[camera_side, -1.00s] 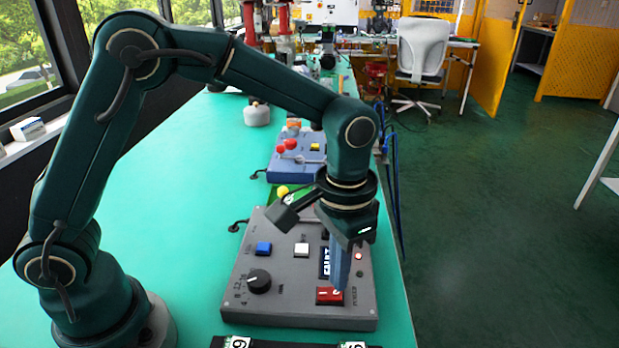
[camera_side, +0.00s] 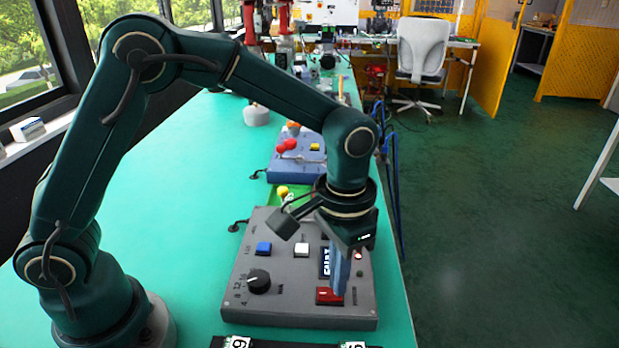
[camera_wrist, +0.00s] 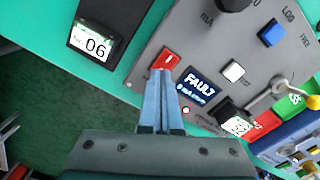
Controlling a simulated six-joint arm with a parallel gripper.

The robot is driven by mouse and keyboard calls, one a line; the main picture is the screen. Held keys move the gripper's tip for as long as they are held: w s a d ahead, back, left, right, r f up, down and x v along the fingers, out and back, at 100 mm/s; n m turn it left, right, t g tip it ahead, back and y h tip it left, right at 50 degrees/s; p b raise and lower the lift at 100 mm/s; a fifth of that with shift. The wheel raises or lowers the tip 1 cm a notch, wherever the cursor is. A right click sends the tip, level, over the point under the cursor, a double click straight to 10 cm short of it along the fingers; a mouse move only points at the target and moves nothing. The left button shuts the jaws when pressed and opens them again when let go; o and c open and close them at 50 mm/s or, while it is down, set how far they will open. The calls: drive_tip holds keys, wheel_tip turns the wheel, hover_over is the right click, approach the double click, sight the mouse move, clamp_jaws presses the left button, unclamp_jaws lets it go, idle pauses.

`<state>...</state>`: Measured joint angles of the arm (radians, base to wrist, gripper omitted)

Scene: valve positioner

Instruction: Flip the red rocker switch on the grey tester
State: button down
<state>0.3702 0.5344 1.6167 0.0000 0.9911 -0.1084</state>
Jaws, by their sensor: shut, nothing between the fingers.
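The grey tester (camera_side: 295,305) lies flat on the green bench, with its red rocker switch (camera_side: 325,297) near the front right corner. My gripper (camera_side: 339,292) points down with its blue fingers shut and empty. Its tips are at the right end of the rocker and hide that part. In the wrist view the rocker (camera_wrist: 168,58) shows a white mark, just beyond the closed fingertips (camera_wrist: 160,76). I cannot tell for certain whether the tips touch it. The tester's dark display (camera_wrist: 200,87) reads FAULT.
The tester also carries a black knob (camera_side: 259,281), a blue button (camera_side: 264,248) and a white button (camera_side: 301,250). A blue box (camera_side: 290,170) with red knobs stands behind. A black strip with number tags (camera_side: 290,343) lies in front. Bench left of the tester is clear.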

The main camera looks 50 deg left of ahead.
drive_tip(key=shift+f, duration=0.4)
drive_tip(key=shift+r, duration=3.55)
